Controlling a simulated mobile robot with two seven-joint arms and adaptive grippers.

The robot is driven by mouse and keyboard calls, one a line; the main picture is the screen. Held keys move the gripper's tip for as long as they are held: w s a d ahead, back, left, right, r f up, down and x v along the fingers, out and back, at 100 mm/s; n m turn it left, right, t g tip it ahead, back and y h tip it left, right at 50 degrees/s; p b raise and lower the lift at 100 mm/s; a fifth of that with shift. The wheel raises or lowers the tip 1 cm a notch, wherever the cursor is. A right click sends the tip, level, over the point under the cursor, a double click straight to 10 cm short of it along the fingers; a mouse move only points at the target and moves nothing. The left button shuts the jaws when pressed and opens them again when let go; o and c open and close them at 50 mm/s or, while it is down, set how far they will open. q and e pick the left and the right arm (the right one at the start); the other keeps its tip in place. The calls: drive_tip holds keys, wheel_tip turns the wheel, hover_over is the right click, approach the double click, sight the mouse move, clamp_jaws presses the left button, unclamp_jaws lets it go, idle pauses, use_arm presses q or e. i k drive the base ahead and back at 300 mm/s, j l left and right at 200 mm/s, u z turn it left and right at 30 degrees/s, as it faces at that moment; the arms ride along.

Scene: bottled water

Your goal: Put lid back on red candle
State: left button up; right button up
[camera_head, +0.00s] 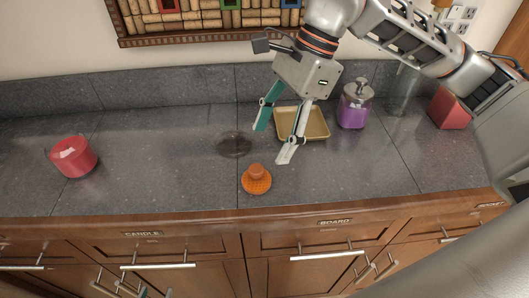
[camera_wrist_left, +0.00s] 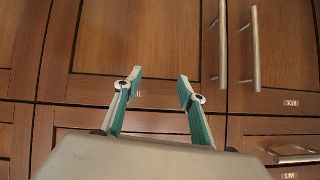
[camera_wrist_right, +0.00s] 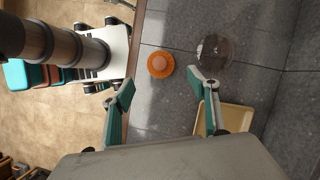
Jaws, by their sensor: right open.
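The red candle (camera_head: 73,157) stands at the left of the grey counter, apart from both grippers. A dark see-through round piece (camera_head: 234,144) lies mid-counter and also shows in the right wrist view (camera_wrist_right: 215,52). An orange round piece with a knob (camera_head: 256,180) sits near the front edge and also shows in the right wrist view (camera_wrist_right: 160,64). I cannot tell for sure which is the lid. My right gripper (camera_head: 273,142) is open and empty above the counter, near both pieces. My left gripper (camera_wrist_left: 160,77) is open and empty before the cabinet doors.
A yellow tray (camera_head: 322,137) lies right of my right gripper. A purple jar (camera_head: 353,107), a clear glass (camera_head: 402,90) and a red block (camera_head: 446,110) stand farther right. The counter between the candle and the dark piece is clear. A cork board hangs on the wall.

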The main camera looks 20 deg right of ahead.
sight(68, 150)
drive_tip(key=k, duration=1)
